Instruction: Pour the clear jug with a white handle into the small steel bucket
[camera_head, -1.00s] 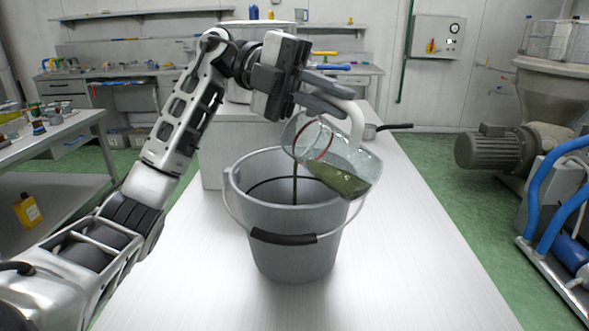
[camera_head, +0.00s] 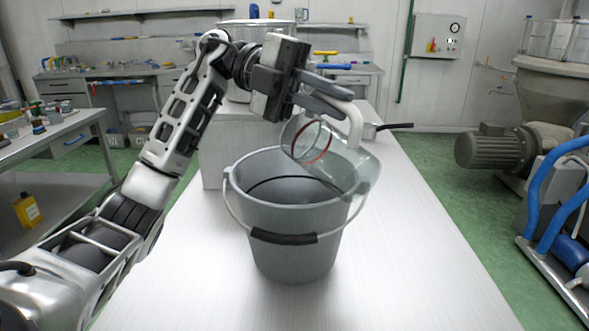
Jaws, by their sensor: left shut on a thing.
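The clear jug (camera_head: 340,166) with a white handle (camera_head: 353,125) is tilted over the right part of the small steel bucket (camera_head: 290,235), its mouth towards the left. No liquid shows in the jug and no stream falls from it. My left gripper (camera_head: 335,98) is shut on the white handle, above the bucket's rim. The bucket stands upright on the table, its bail with a dark grip hanging at the front. The bucket's floor and what lies in it are hidden. My right gripper is not in view.
The long pale table (camera_head: 420,260) is bare to the right and in front of the bucket. A pan (camera_head: 371,129) with a dark handle lies behind the jug. A large steel vessel (camera_head: 250,35) stands behind my left arm.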

